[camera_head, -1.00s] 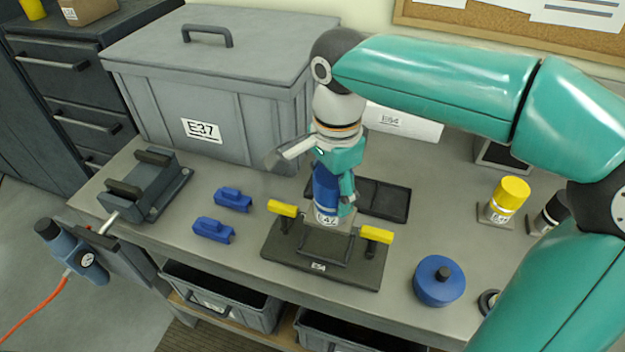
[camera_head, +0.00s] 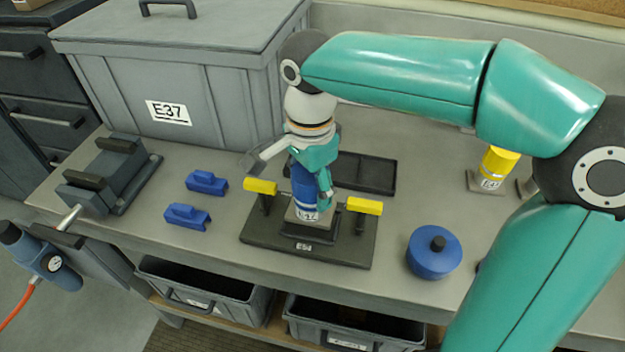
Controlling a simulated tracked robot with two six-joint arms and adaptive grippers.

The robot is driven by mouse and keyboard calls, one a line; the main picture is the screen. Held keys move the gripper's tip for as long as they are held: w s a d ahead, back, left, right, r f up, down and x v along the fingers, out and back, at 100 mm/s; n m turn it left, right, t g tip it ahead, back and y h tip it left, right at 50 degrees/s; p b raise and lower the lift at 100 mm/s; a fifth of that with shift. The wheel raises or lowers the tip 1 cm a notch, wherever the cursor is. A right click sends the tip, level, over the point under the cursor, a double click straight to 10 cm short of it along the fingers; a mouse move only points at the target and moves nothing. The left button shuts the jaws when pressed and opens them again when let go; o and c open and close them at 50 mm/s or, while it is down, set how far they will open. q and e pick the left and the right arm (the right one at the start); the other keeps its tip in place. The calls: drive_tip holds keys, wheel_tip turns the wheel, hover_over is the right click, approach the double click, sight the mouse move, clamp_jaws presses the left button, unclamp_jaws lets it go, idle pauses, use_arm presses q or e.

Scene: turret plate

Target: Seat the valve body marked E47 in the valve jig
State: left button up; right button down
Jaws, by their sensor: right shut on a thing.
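The valve body (camera_head: 303,187) has a blue upper part and a grey square base. The label on the base is small and seems to end in 47. My right gripper (camera_head: 312,172) is shut on its blue upper part from above and partly hides it. The valve jig (camera_head: 262,238) is a dark plate with a raised frame in the middle and a yellow-handled clamp on each side. The valve body is upright, with its base at the jig's middle frame between the clamps; I cannot tell whether it is fully down. My left gripper is not in view.
Two blue blocks (camera_head: 187,216) and a dark vise (camera_head: 112,178) lie left of the jig. A dark tray (camera_head: 368,174) is behind it. A blue round lid (camera_head: 434,252) and a yellow-topped part (camera_head: 498,163) stand right. A grey E37 bin (camera_head: 195,90) fills the back left.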

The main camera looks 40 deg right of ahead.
drive_tip(key=shift+f+b, duration=1.1)
drive_tip(key=shift+f, duration=0.45)
idle(2.0)
drive_tip(key=shift+c, duration=0.9)
unclamp_jaws()
drive_tip(key=shift+s, duration=0.1)
wheel_tip(320, 180, up, 12)
drive_tip(key=shift+r, duration=0.1)
